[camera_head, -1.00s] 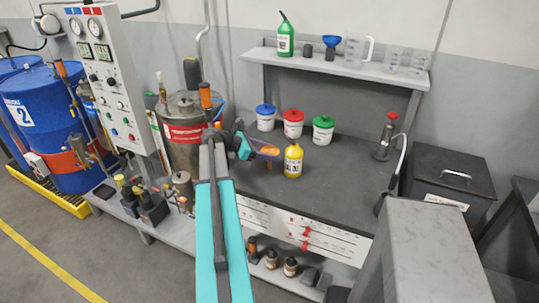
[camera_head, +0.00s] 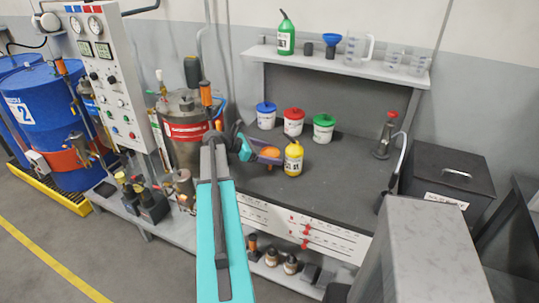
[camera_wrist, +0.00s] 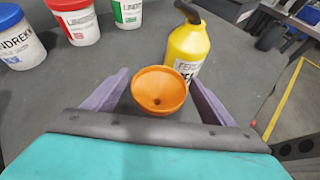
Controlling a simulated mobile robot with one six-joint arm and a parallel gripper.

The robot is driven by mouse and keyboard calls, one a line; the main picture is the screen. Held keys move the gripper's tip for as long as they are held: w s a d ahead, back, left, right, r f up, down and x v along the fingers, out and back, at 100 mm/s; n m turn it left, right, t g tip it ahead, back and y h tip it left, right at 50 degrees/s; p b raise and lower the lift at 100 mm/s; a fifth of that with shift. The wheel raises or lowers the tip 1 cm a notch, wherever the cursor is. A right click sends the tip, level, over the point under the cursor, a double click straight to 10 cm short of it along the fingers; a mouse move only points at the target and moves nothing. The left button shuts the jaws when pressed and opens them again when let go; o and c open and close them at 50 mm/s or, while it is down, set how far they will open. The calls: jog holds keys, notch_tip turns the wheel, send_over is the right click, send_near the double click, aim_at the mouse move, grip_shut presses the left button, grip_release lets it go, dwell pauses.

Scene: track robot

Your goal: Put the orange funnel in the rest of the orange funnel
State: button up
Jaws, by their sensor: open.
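The orange funnel (camera_head: 271,152) is on the dark bench top, left of the yellow bottle. In the wrist view the orange funnel (camera_wrist: 160,88) shows its wide round mouth and dark centre hole. My gripper (camera_head: 268,157) is low over the bench with its purple fingers open. In the wrist view the fingers of my gripper (camera_wrist: 159,84) stand on either side of the funnel, with gaps visible. A short dark holder (camera_head: 308,50) on the shelf, left of the blue funnel (camera_head: 332,41), looks empty. I cannot tell for sure that it is the orange funnel's rest.
The yellow bottle (camera_head: 293,158) stands close to the funnel and right finger. Tubs with blue (camera_head: 266,117), red (camera_head: 293,122) and green (camera_head: 324,128) lids stand behind. A green bottle (camera_head: 285,37) and clear jugs are on the shelf (camera_head: 350,69). The bench's right middle is clear.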

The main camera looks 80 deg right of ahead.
jog(key=b+v, duration=0.3)
jog(key=v, duration=0.9)
jog(key=shift+r, duration=0.2)
dwell(0.5)
